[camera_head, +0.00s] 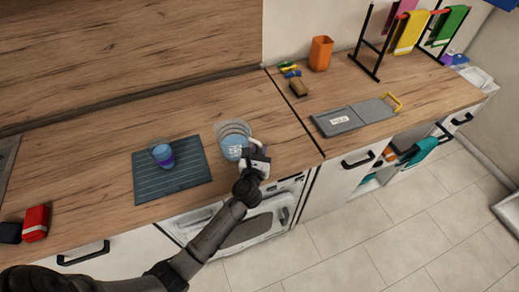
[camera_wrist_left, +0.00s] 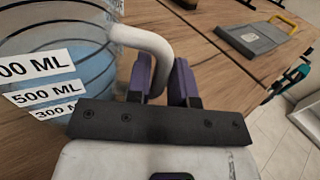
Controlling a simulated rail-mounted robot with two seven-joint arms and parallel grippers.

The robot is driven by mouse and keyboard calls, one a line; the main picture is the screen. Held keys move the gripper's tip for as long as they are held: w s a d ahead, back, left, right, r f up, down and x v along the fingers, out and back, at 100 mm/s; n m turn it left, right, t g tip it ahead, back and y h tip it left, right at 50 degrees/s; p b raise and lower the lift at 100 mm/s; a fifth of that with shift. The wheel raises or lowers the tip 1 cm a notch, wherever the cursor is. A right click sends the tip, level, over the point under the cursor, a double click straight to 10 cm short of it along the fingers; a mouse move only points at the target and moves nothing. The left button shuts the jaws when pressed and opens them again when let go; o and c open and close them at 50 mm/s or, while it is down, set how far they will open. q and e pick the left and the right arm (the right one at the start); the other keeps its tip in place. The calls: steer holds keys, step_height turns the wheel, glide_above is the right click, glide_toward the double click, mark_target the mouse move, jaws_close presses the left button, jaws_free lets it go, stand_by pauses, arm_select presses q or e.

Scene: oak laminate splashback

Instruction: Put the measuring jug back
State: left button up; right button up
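The measuring jug (camera_head: 234,140) is clear, with bluish contents and white volume labels. It is at the middle of the wooden counter, right of the dark ridged mat; I cannot tell whether it touches the counter. In the left wrist view the jug (camera_wrist_left: 75,65) fills the upper left, and its pale curved handle (camera_wrist_left: 147,38) runs down between my purple fingers. My left gripper (camera_head: 256,153) is at the jug's right side; in the wrist view the gripper (camera_wrist_left: 163,82) appears closed on the handle, with little gap. My right gripper is out of view.
A blue-purple cup (camera_head: 162,155) stands on the dark mat (camera_head: 150,188). A grey board (camera_head: 340,122) with a yellow handle, an orange container (camera_head: 320,53) and a sponge-like block (camera_head: 298,87) are to the right. A red item (camera_head: 35,223) is at far left.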

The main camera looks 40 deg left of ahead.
arm_select(q)
steer(key=o, duration=0.3)
steer(key=shift+r, duration=0.1)
steer(key=shift+s+r, duration=0.1)
steer(key=v, duration=1.2)
steer(key=shift+p, duration=0.4)
